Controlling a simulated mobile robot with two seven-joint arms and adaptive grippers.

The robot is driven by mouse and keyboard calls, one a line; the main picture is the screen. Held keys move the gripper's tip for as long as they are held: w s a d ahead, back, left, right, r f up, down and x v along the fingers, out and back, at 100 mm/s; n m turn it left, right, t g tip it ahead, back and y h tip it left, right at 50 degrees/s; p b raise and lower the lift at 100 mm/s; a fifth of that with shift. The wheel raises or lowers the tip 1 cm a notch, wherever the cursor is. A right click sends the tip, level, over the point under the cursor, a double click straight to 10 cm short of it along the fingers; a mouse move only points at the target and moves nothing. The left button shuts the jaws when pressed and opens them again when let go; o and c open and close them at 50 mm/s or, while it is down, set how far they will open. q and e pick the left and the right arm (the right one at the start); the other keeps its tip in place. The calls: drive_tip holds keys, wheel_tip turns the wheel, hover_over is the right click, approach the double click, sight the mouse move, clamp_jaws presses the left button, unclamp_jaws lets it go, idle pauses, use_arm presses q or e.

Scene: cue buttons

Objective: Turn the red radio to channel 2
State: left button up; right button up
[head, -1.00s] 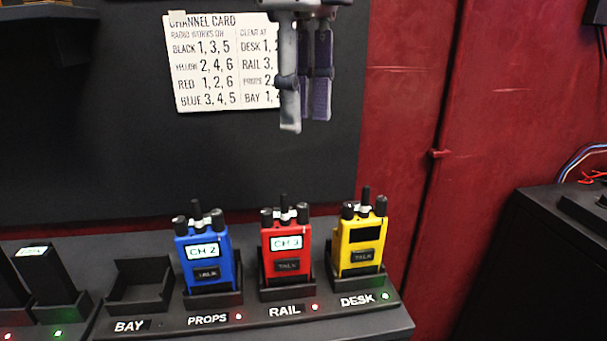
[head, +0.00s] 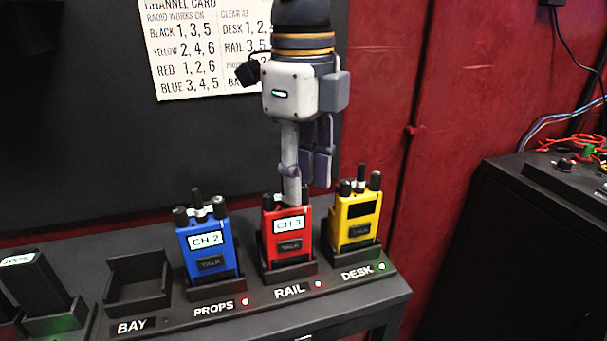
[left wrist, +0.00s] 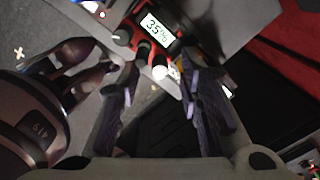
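The red radio (head: 288,243) stands upright in the RAIL cradle (head: 290,273); its screen reads CH 3. My left gripper (head: 306,186) points down just above its top; the pale finger overlaps the radio's knobs in the head view and hides part of them. In the left wrist view the red radio (left wrist: 137,22) shows dark knobs and a screen that seems to read 35%. A light-topped knob (left wrist: 165,73) lies between the spread fingers of my left gripper (left wrist: 160,80). I cannot tell whether a finger touches it. My right gripper is not in view.
A blue radio (head: 209,250) showing CH 2 stands at PROPS, left of the red one. A yellow radio (head: 356,220) with a dark screen stands close at right, at DESK. The BAY cradle (head: 138,285) is empty. A channel card (head: 190,50) lists RED 1, 2, 6.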

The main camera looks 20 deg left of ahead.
use_arm(q)
drive_tip(key=shift+f, duration=0.2)
clamp_jaws()
drive_tip(key=shift+n, duration=0.3)
drive_tip(key=shift+n, duration=3)
unclamp_jaws()
